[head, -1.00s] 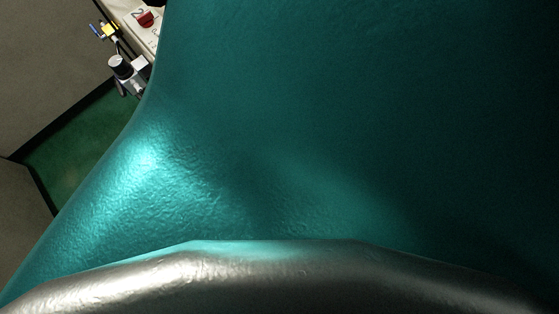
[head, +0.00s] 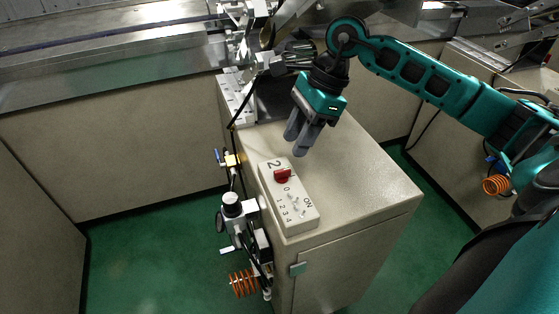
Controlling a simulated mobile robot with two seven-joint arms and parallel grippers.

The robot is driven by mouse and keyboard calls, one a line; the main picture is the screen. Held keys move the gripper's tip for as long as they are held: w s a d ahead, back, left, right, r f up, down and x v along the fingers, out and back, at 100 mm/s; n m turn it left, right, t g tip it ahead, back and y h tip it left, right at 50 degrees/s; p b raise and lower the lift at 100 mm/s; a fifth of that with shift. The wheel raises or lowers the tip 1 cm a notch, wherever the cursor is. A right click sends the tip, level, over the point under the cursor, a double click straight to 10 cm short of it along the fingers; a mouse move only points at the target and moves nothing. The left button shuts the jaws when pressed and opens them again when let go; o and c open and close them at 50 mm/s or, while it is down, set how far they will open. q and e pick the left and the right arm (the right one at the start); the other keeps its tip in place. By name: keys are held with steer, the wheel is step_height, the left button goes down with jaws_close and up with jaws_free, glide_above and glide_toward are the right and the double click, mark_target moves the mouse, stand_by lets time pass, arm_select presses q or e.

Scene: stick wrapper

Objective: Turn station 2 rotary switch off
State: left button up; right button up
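The station 2 switch box (head: 290,212) is a pale panel marked "2", with "0" to "4" and "ON" lettering, on the left front edge of the cabinet top. Its red rotary switch (head: 282,176) sits just below the "2"; its exact angle is too small to read surely. My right gripper (head: 296,144) hangs above the cabinet top, up and slightly right of the red switch, apart from it. Its two grey fingers point down and show close side by side; whether a gap is between them is unclear. My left gripper is not in view.
The beige cabinet (head: 370,185) has a clear top right of the panel. A valve unit (head: 233,208) with a black knob and an orange coiled hose (head: 243,283) is on its left side. Machinery and a metal rail (head: 110,60) run along the back. Green floor lies around.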

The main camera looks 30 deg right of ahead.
mark_target(282, 170)
steer(key=x, duration=0.7)
steer(key=shift+s+a, duration=0.1)
jaws_close()
stand_by(0.3)
